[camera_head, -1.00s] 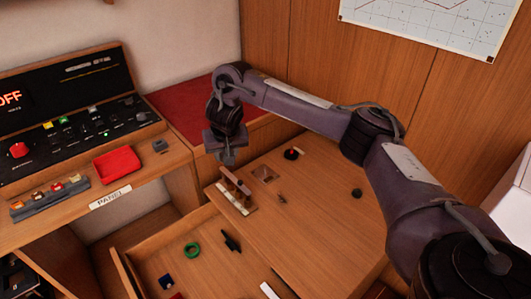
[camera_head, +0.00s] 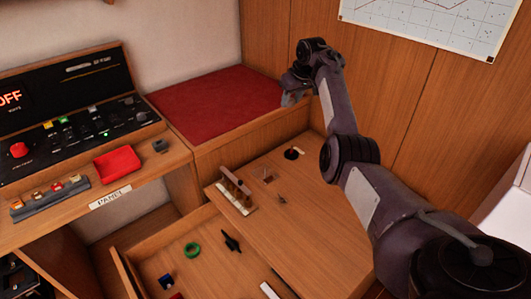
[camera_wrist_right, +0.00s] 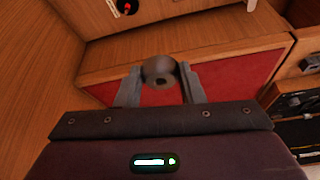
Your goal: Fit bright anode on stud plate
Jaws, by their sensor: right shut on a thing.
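My right gripper (camera_head: 292,99) is at the back, over the right end of the red-topped bench. In the right wrist view its two fingers (camera_wrist_right: 160,88) are shut on a round, dull grey-brown piece (camera_wrist_right: 160,70) with a small dark hole. I cannot tell for sure that this piece is the bright anode. In the head view it is too small to make out. No stud plate is clearly recognisable; a wooden rack with upright pegs and a pale strip (camera_head: 236,192) stands on the wooden worktop. My left gripper is not in view.
The red bench top (camera_head: 215,100) is bare. An open drawer below holds a green ring (camera_head: 193,250) and a black tool (camera_head: 231,242). A red tray (camera_head: 117,165) sits left, by the control panel.

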